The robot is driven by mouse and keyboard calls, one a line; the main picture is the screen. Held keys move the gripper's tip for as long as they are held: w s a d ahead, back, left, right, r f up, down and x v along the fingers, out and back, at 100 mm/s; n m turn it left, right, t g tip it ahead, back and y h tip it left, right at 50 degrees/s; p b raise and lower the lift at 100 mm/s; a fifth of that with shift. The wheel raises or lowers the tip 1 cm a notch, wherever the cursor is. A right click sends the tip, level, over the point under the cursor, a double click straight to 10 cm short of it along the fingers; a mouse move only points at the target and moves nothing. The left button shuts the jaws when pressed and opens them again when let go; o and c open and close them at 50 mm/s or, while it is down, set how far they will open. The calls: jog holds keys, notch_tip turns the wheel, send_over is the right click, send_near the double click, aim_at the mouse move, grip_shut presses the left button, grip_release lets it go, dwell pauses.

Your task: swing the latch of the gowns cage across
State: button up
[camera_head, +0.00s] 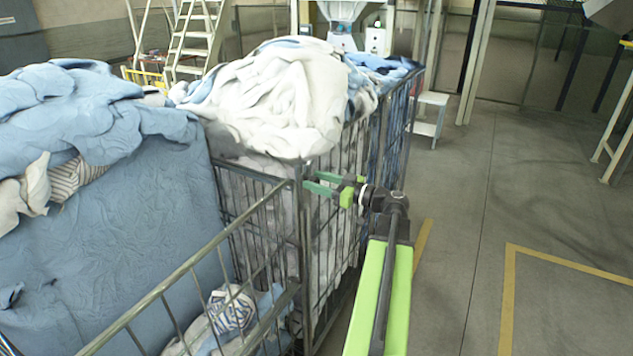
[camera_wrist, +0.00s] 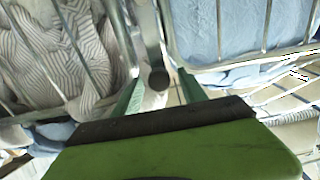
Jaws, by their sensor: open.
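My gripper (camera_head: 322,184) is at the corner post where two wire cages meet in the head view. In the wrist view its two green fingers (camera_wrist: 159,92) are open, one on each side of a grey metal bar with a dark round end (camera_wrist: 159,78). This may be the latch; I cannot tell whether the fingers touch it. One cage (camera_head: 305,255) holds piled white and blue cloth (camera_head: 280,95). The nearer cage (camera_head: 150,300) holds blue cloth and a few striped pieces. I see no label telling which is the gowns cage.
A white step ladder (camera_head: 190,40) and a white machine (camera_head: 345,35) stand behind the cages. A small white step stool (camera_head: 430,115) is beyond the far cage. The grey floor (camera_head: 500,180) on the right is open, with yellow lines (camera_head: 508,300).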

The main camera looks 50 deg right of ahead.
jog(key=shift+w+a, duration=0.1)
jog(key=shift+w, duration=0.15)
grip_shut()
jog(key=shift+s, duration=0.1)
dwell(1.2)
